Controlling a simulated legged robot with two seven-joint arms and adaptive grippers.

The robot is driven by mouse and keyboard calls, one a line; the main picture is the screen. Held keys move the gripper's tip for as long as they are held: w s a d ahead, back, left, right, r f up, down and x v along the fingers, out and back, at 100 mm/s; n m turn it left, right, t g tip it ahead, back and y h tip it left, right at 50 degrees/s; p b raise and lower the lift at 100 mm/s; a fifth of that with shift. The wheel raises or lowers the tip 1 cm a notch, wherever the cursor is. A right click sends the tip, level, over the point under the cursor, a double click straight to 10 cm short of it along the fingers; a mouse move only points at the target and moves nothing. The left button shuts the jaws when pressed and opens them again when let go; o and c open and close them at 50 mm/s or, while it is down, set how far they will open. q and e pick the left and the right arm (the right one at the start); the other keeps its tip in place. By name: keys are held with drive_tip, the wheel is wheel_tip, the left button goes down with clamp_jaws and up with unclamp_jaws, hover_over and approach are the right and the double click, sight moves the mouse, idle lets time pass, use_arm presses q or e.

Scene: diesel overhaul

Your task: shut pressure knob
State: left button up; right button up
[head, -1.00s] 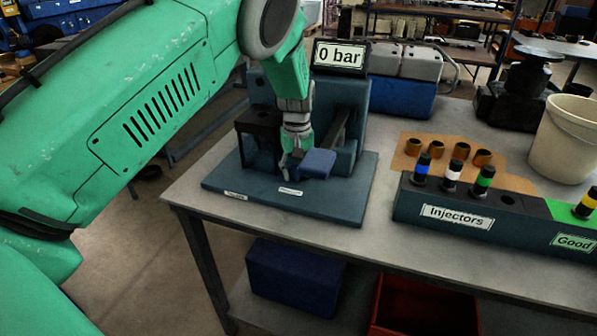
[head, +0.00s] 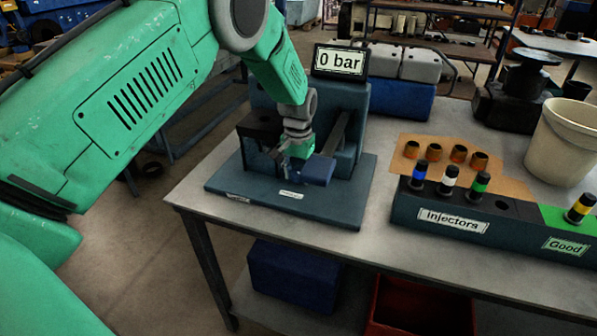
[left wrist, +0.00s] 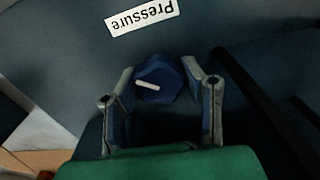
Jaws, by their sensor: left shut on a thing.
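The pressure knob (left wrist: 157,80) is a blue, faceted knob with a white line mark, seen in the left wrist view below the "Pressure" label (left wrist: 141,16). My left gripper (left wrist: 163,82) has its fingers on both sides of the knob and is shut on it. In the head view my left gripper (head: 290,160) reaches down to the blue test stand (head: 345,205), left of a blue handle part (head: 318,171). There the knob is hidden by the gripper. My right gripper is not in view.
Right of the stand, an injector rack (head: 440,213) holds several injectors, with a green "Good" area (head: 562,222). A beige bucket (head: 566,140) stands at the right. The table front is clear.

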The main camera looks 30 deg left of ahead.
use_arm(q)
drive_tip(key=m+p, duration=0.1)
drive_tip(key=m, duration=0.4)
drive_tip(key=shift+s+f+m, duration=0.1)
drive_tip(key=shift+m, duration=2.4)
drive_tip(key=o, duration=1.1)
